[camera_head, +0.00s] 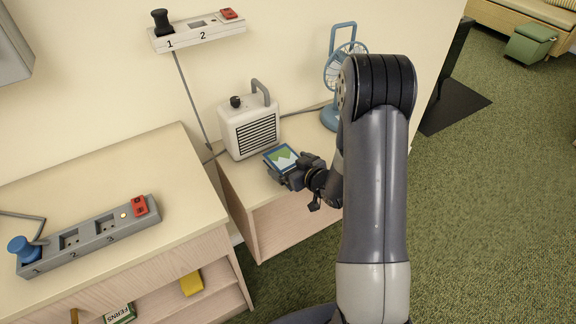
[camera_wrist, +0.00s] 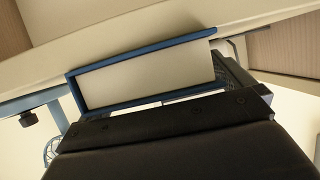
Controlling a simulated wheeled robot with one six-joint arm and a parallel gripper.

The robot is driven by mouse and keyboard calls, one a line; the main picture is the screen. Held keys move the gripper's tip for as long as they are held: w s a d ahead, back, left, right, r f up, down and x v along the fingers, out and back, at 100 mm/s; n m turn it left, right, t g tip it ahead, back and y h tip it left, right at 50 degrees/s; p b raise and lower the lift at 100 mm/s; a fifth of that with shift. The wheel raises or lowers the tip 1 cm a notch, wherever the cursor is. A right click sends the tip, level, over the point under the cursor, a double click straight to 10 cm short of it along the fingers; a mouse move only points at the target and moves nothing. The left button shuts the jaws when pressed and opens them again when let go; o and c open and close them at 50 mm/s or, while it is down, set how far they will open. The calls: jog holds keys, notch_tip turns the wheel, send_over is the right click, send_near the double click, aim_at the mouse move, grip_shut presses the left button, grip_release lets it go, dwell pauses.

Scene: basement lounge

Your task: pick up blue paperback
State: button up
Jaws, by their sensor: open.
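The blue paperback (camera_head: 281,156) is on the top of the low cabinet, its cover with a green and white mountain picture facing up toward the head camera. In the wrist view the blue paperback (camera_wrist: 145,72) shows edge-on, with blue covers around pale pages, just beyond my dark gripper. My gripper (camera_head: 287,176) is open at the book's near edge in the head view. Its jaws partly hide that edge. I cannot tell whether the book lies between the fingers or touches them.
A white heater (camera_head: 250,125) stands behind the book. A blue fan (camera_head: 338,75) stands to the right, beyond my arm. A grey power strip (camera_head: 90,236) lies on the left cabinet (camera_head: 120,180). Another strip (camera_head: 195,33) is on the wall. Green carpet at right is open.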

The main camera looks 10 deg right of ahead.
jog(key=c, duration=1)
jog(key=shift+c, duration=0.2)
jog(key=shift+r, duration=0.1)
